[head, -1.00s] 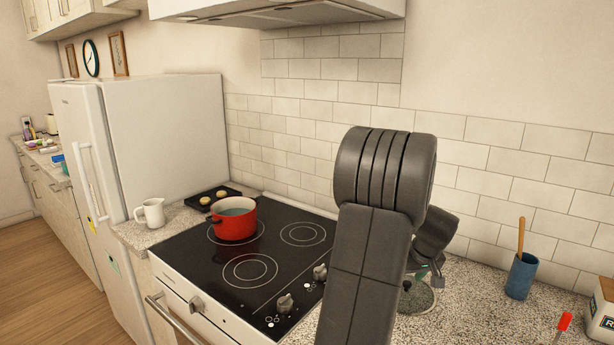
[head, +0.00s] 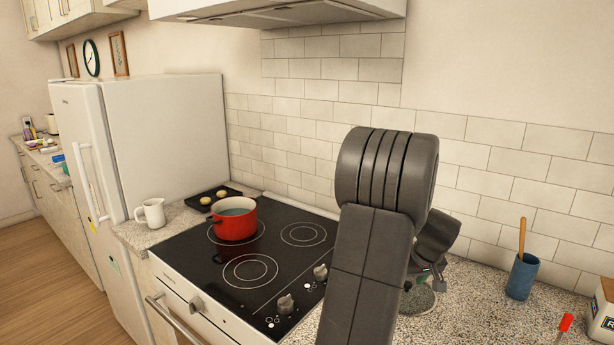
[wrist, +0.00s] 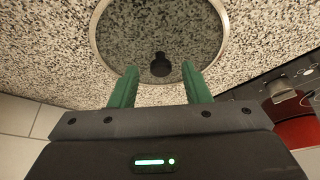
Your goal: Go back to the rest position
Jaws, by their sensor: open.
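My gripper (wrist: 159,72) is open in the wrist view, its two green fingers spread apart with nothing clamped between them. A round glass lid (wrist: 195,28) with a metal rim and a black knob (wrist: 161,66) lies on the speckled counter in front of the fingers. The knob appears between the fingertips; I cannot tell how far above it they are. In the head view my arm stands in front of the counter and hides part of the lid (head: 420,300); my gripper (head: 440,282) shows only partly behind it.
A red pot (head: 233,222) stands on the black cooktop (head: 290,262), left of my arm. A white pitcher (head: 151,212) and a dark tray (head: 213,197) are beside the fridge (head: 165,130). A blue cup (head: 522,277) stands at right. The hood (head: 290,12) overhangs the cooktop.

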